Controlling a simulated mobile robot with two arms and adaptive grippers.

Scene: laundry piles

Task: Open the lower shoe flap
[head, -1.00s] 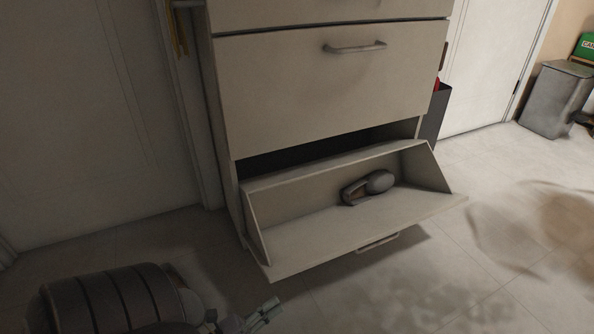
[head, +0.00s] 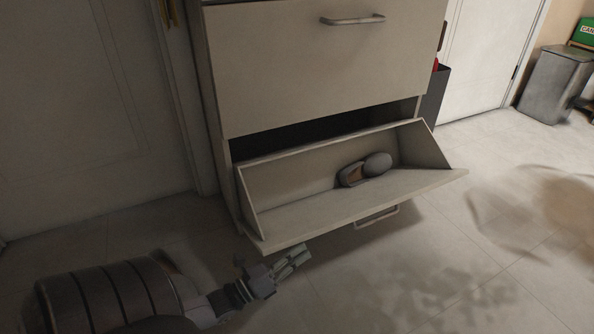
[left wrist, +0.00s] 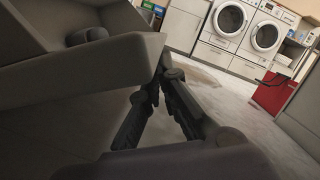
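The lower shoe flap (head: 320,217) of the pale cabinet is tilted outward, with a dark opening above it. Its bar handle (head: 377,217) is on the front face, now turned downward. A grey and brown shoe-like item (head: 365,169) lies inside the flap. My left gripper (head: 291,259) is low in front of the flap's left corner, left of the handle and empty. In the left wrist view its two fingers (left wrist: 163,88) stand apart with floor visible between them, and the grey flap (left wrist: 90,70) fills the upper left. Whether the gripper touches the flap is unclear. My right gripper is not seen.
The closed upper flap (head: 320,70) with its handle (head: 352,19) is above. A dark bin (head: 433,95) stands at the cabinet's right and a grey bin (head: 553,85) farther right. Washing machines (left wrist: 245,25) and a red box (left wrist: 273,92) show in the left wrist view.

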